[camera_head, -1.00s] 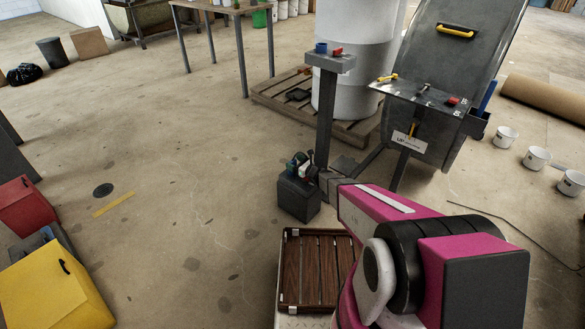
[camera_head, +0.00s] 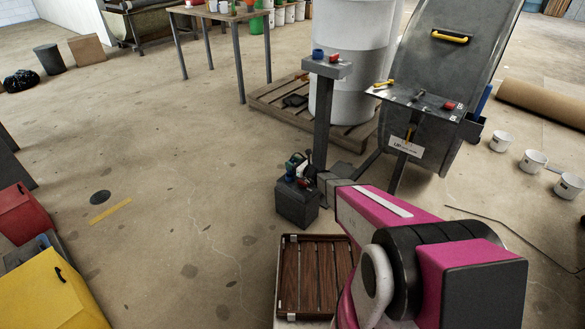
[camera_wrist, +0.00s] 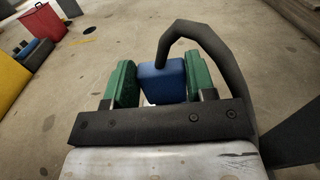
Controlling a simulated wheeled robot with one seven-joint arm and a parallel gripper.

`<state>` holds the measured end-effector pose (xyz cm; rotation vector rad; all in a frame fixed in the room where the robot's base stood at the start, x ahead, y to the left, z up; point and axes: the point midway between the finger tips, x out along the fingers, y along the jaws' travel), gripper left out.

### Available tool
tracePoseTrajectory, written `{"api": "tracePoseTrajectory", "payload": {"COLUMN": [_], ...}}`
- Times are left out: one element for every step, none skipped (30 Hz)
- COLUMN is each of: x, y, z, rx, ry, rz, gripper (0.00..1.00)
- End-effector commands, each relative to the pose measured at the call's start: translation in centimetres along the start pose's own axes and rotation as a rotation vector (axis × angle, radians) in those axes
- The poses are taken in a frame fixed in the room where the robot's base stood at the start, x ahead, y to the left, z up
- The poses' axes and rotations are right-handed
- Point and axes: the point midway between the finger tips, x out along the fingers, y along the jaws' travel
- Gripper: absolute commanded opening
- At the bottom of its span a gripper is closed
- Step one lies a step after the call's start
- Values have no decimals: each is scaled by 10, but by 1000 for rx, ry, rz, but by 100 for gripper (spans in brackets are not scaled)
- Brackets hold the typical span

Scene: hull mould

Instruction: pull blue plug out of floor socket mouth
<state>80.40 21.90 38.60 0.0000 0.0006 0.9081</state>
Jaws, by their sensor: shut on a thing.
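The blue plug (camera_wrist: 162,82) sits between the two green fingers of my gripper (camera_wrist: 160,84) in the wrist view. A thick dark cable (camera_wrist: 222,58) rises from the plug and arcs to the right. In the head view, my gripper (camera_head: 296,168) is small and dark, just over the top of a dark grey box (camera_head: 297,207) on the floor, which seems to be the floor socket. The socket mouth is hidden in both views, so I cannot tell whether the plug is still seated in it.
A slatted brown tray (camera_head: 312,275) lies in front of the box. A grey post (camera_head: 323,115) stands close behind it, near the mould (camera_head: 455,85) and a pallet (camera_head: 280,110). Red (camera_head: 20,210) and yellow (camera_head: 50,295) boxes are at left. The floor between is clear.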

Motion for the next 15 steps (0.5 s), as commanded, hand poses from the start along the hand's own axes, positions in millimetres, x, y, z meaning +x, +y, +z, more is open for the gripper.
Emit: {"api": "tracePoseTrajectory", "payload": {"x": [-3, -5, -7, -9, -11, -13, -15, -17, -20, -21, -23, -24, -25, -26, -28], "y": [7, 13, 21, 28, 35, 44, 51, 58, 67, 73, 80, 87, 92, 96, 101], "z": [10, 13, 18, 22, 26, 32, 36, 40, 46, 50, 54, 58, 61, 64, 67], "rx": [-1, 0, 0, 1, 1, 0, 0, 0, 0, 0, 0, 0, 0, 0, 0], "ry": [-1, -1, -1, -1, -1, -1, -1, 0, 0, -1, -1, -1, -1, -1, -1], "rz": [1, 2, 2, 2, 2, 3, 3, 2, 2, 1, 2, 3, 3, 2, 1], "gripper": [24, 24, 24, 24, 24, 24, 24, 24, 24, 24, 24, 24, 24, 24, 24]}}
